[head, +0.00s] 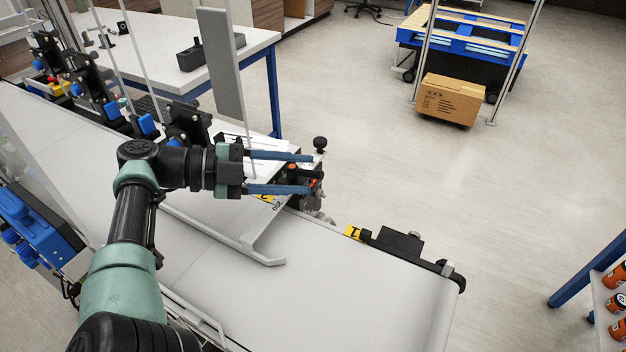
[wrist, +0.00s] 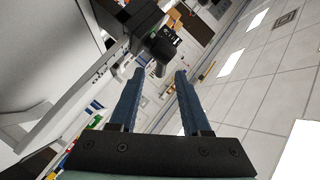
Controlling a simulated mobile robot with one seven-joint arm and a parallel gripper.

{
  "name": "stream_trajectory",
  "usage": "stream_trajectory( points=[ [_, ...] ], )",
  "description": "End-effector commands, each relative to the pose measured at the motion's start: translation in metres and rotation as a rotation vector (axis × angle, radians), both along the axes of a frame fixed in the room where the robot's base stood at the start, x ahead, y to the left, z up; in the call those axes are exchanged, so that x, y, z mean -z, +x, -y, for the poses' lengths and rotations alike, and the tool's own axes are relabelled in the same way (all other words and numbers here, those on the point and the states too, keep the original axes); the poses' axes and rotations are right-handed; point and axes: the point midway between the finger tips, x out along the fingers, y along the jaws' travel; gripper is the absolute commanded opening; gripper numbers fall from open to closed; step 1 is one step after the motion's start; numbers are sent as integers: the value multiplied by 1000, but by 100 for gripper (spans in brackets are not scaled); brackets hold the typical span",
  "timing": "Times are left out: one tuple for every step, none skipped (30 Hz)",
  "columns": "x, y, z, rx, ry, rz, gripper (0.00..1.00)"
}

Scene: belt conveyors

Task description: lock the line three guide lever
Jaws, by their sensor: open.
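My gripper (head: 311,172) is open, its two blue fingers pointing right over the conveyor's far side. A black round knob on a short stem (head: 320,143), likely a guide lever, stands just beyond the upper fingertip. In the wrist view, a black knob (wrist: 160,46) on a dark mount is just ahead of the open fingers (wrist: 160,74), not between them. A dark block with red and orange parts sits around the fingertips in the head view, partly hidden by the fingers. I cannot read a line number beside the lever.
The white belt (head: 340,275) runs below my arm, with a metal guide rail (head: 225,242) along it. A yellow tag (head: 353,232) and a black block (head: 398,242) sit on its far edge. A grey upright panel (head: 220,65) stands behind the arm.

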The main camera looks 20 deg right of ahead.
Motion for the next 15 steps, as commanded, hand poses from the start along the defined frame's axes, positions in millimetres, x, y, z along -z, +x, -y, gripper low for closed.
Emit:
stream_trajectory(
  points=[
    [4,3,-10,-3,2,3,48],
    [2,4,-14,-2,1,3,48],
    [1,5,-18,-1,2,2,48],
    [1,6,-21,-1,3,1,48],
    [0,6,-23,2,2,1,48],
    [-1,7,-26,1,2,1,48],
    [-2,7,-28,2,2,1,48],
    [-3,7,-30,2,1,0,48],
    [-5,8,-32,2,1,1,48],
    [-5,8,-33,2,1,1,48],
    [-6,8,-34,2,1,1,48],
    [-7,8,-35,3,1,0,48],
    [-7,8,-35,3,-1,0,48],
    [-8,8,-36,3,-1,0,48],
    [-8,8,-36,4,0,0,48]
  ],
)
